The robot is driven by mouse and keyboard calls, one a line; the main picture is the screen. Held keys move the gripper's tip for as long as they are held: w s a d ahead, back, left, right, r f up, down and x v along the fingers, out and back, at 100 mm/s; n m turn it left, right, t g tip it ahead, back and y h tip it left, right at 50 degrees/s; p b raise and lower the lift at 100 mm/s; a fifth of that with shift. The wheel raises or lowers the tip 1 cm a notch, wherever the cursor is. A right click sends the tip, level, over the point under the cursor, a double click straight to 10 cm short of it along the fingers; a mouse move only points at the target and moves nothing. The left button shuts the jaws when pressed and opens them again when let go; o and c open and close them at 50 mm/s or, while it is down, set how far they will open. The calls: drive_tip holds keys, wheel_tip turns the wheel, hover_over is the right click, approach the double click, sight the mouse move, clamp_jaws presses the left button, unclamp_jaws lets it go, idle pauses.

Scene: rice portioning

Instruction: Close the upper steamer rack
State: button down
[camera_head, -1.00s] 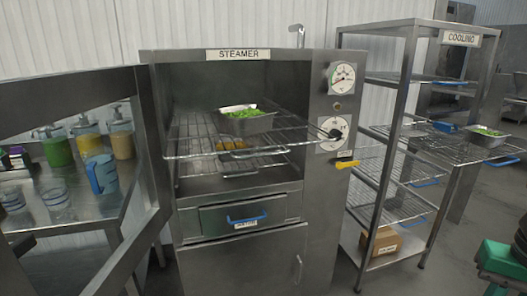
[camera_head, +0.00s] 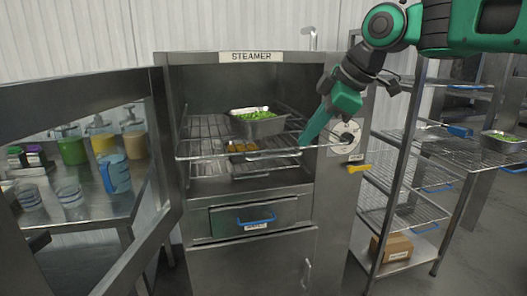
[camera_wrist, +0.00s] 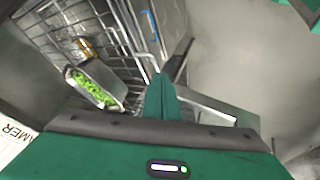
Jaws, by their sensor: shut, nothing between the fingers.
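The steamer (camera_head: 262,57) stands open, its door (camera_head: 75,90) swung out to the left. The upper steamer rack (camera_head: 200,151) is a wire shelf sticking out of the opening. A metal pan of green food (camera_head: 257,129) sits on it, and it also shows in the wrist view (camera_wrist: 112,88). A tray with brown food (camera_head: 241,148) is on the level below. My gripper (camera_head: 303,143) is shut and empty, with its tips at the front right of the upper rack. In the wrist view its fingers (camera_wrist: 160,95) are together beside the rack's wires; I cannot tell whether they touch.
The cooling rack (camera_head: 415,200) stands to the right with a shelf pulled out, holding a pan of green food (camera_head: 507,140). A side table (camera_head: 90,208) with jars and a blue jug (camera_head: 115,174) is behind the door.

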sight(263, 149)
drive_tip(key=a+r+n, duration=0.2)
drive_tip(key=a+n, duration=0.1)
drive_tip(key=a, duration=0.3)
drive_tip(key=shift+y, duration=0.4)
drive_tip(key=x, duration=0.9)
drive_tip(key=shift+d, duration=0.1)
